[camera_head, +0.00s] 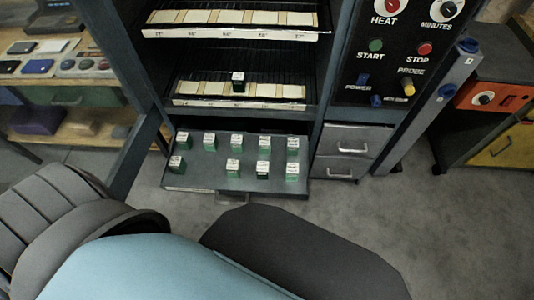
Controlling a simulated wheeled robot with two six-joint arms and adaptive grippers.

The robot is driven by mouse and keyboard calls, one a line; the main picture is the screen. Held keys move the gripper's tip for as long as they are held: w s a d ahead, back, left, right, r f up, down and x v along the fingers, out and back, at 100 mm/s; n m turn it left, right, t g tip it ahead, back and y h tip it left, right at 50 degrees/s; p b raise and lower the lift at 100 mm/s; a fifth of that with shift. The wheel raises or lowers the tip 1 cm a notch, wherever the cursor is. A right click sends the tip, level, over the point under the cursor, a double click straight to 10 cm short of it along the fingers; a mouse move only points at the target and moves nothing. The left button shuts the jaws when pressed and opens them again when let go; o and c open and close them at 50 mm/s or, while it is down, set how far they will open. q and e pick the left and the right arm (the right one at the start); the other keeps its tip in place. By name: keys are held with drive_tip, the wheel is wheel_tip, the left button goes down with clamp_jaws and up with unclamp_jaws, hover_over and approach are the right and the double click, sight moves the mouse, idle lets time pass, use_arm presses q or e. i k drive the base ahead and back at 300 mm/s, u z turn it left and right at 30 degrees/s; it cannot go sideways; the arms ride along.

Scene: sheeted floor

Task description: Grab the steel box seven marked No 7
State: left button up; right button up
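Several small green boxes with white marked tops stand upright in two rows in an open drawer (207,178) at the bottom of the tall cabinet. The back row includes a box at the far left (183,141) and one at the far right (292,143). The front row includes a box at the left (176,164) and one at the right (292,170). One more such box (238,83) stands on the lower shelf. The marks are too small to read, so I cannot tell which is No 7. Neither of my grippers is in view.
The cabinet has two shelves with label strips (235,34). A control panel (402,50) with knobs and two closed drawers (352,140) stand to the right. A cluttered workbench (60,65) is at the left. The grey floor (440,225) is clear at the right.

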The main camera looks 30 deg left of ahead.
sight(263, 168)
drive_tip(key=k, duration=0.35)
drive_tip(key=u, duration=0.8)
drive_tip(key=i, duration=0.5)
drive_tip(key=k, duration=0.5)
drive_tip(key=z, duration=1.8)
drive_tip(key=i, duration=1.8)
drive_tip(key=u, duration=3.1)
